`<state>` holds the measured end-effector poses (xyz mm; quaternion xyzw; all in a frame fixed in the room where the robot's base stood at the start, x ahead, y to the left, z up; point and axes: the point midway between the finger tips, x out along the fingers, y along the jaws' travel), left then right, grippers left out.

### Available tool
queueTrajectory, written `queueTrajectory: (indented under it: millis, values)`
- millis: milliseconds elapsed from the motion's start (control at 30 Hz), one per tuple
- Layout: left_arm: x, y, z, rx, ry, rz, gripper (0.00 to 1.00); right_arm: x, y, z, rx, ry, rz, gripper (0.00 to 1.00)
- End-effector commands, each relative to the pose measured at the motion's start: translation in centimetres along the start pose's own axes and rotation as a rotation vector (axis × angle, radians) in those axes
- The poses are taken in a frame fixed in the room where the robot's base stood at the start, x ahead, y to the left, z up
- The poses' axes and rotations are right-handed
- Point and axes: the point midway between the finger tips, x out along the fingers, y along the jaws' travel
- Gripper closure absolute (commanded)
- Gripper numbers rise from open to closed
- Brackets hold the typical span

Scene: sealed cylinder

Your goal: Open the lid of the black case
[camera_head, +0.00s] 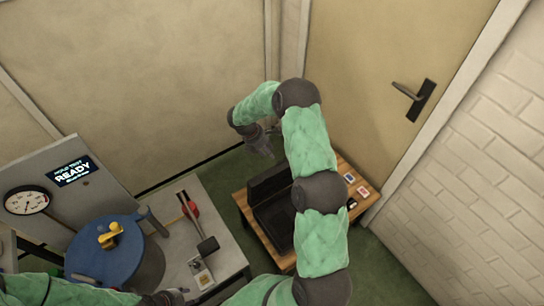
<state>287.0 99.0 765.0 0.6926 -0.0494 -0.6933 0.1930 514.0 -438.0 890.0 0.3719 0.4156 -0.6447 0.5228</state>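The black case (275,222) sits on the small wooden table. Its lid (268,182) stands raised along the far side, and the dark inside shows in front of it. My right arm hides the case's right part. My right gripper (266,148) is above and behind the raised lid, seemingly apart from it. It is small and dark, and I cannot tell whether its fingers are open. My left gripper (168,297) is low at the bottom edge, by the grey bench, too small to read.
The wooden table (243,203) also bears small cards (362,191) at its right. A door and a brick wall close off the back and right.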

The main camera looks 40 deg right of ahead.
Motion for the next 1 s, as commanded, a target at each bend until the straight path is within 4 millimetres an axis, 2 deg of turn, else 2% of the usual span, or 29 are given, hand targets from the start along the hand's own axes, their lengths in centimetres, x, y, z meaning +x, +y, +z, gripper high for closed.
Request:
queueTrajectory:
  millis: [133, 333, 1000]
  values:
    - [0.0, 0.0, 0.0, 0.000, 0.000, 0.000, 0.60, -2.6, 0.0, 0.0, 0.000, 0.000, 0.002, 0.63]
    - [0.0, 0.0, 0.0, 0.000, 0.000, 0.000, 0.60, -4.3, 0.0, 0.0, -0.001, 0.000, -0.001, 0.63]
    - [0.0, 0.0, 0.0, 0.000, 0.000, 0.000, 0.60, -4.5, -0.1, 0.0, -0.001, 0.000, -0.002, 0.63]
